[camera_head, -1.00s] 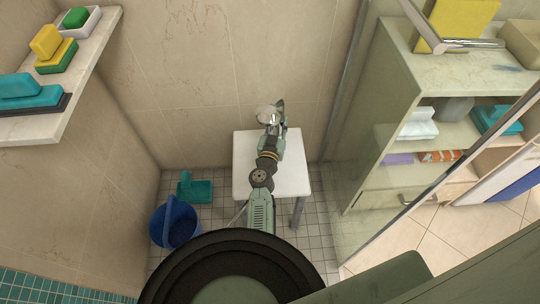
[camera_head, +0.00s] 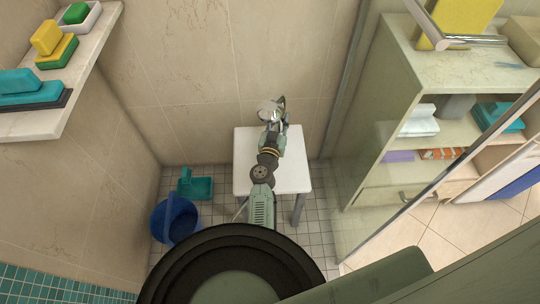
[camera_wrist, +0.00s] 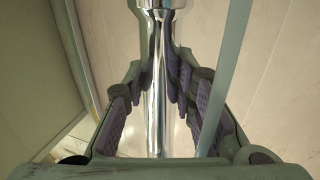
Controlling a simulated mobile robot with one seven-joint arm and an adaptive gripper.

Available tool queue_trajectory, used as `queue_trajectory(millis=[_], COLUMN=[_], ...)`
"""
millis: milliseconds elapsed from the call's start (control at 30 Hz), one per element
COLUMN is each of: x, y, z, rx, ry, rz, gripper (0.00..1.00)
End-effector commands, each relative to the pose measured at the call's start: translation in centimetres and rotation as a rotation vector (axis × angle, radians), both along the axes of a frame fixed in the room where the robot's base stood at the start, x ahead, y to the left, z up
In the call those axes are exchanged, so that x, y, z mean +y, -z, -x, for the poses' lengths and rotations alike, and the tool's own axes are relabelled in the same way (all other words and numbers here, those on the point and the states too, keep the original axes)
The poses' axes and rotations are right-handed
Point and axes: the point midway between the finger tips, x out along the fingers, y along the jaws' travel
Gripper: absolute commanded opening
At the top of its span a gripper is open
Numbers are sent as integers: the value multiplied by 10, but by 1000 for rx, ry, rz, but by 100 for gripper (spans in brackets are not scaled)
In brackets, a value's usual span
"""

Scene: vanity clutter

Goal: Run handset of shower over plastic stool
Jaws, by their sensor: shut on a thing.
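The white plastic stool (camera_head: 292,178) stands on the tiled floor against the back wall, in the middle of the head view. The chrome shower handset (camera_head: 267,110) shows above the stool's far edge. Its shiny handle (camera_wrist: 158,85) runs lengthwise between the fingers in the wrist view. My gripper (camera_head: 280,118) is shut on the handle; in the wrist view its purple-padded fingers (camera_wrist: 160,85) close on both sides of it. My arm covers the middle of the stool. From above I cannot tell whether the handset touches the seat.
A blue bucket (camera_head: 176,218) and a teal dustpan-like item (camera_head: 195,187) stand on the floor left of the stool. A shelf (camera_head: 95,50) with soaps and sponges juts from the left wall. A glass panel and a cabinet (camera_head: 400,120) bound the right side.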

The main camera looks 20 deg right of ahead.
Motion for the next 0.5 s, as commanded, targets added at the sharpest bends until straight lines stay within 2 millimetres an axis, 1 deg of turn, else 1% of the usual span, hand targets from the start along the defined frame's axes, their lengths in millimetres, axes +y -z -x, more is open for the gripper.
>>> queue_trajectory(millis=[500], x=[-21], y=[-2], z=[-13], rx=[-3], ry=[1], rz=[2], gripper=[0])
